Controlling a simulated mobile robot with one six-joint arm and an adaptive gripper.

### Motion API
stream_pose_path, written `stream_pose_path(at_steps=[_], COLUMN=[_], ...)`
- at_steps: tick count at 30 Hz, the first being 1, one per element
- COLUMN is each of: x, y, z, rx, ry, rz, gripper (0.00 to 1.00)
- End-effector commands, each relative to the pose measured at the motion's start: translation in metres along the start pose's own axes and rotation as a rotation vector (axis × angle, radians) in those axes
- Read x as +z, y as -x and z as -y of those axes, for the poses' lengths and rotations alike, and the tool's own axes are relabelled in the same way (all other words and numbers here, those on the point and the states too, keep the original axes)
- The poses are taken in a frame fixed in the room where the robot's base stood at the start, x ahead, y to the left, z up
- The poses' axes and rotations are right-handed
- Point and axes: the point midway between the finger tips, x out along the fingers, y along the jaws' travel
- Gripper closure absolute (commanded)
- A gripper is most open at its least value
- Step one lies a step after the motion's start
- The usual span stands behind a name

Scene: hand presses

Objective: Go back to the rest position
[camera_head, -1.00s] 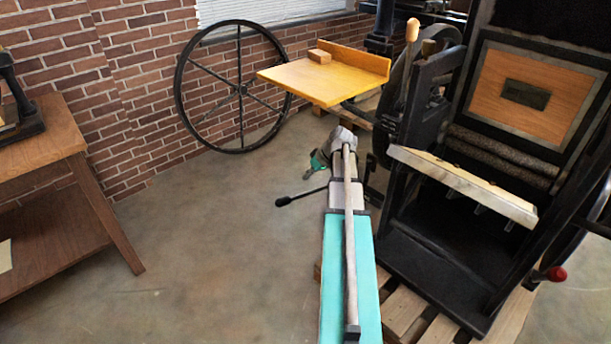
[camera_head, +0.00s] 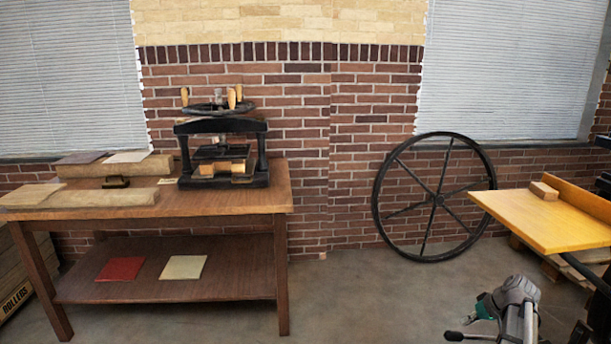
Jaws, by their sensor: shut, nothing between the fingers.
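My arm (camera_head: 515,300) shows at the bottom right, a grey joint with a small teal part at its left. It stands in front of and below the yellow board (camera_head: 545,222). No gripper fingers can be made out in this view, and nothing held is seen. A black-handled lever (camera_head: 455,336) shows just left of the arm; what it belongs to cannot be told.
A wooden table (camera_head: 225,197) at left bears a small black press (camera_head: 222,158); red (camera_head: 120,269) and cream (camera_head: 183,267) sheets lie on its lower shelf. A large black spoked wheel (camera_head: 437,197) leans on the brick wall. The floor (camera_head: 350,300) between table and arm is clear.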

Motion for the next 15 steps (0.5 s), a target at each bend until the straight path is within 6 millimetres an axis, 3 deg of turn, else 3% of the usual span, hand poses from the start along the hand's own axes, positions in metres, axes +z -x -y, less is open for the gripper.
stream_pose_path(at_steps=[3, 15], x=[0.004, 0.027], y=[-0.019, -0.067], z=[0.036, 0.138], rx=[0.012, 0.085], ry=[0.006, 0.015], rz=[0.052, 0.201], gripper=[1.00, 1.00])
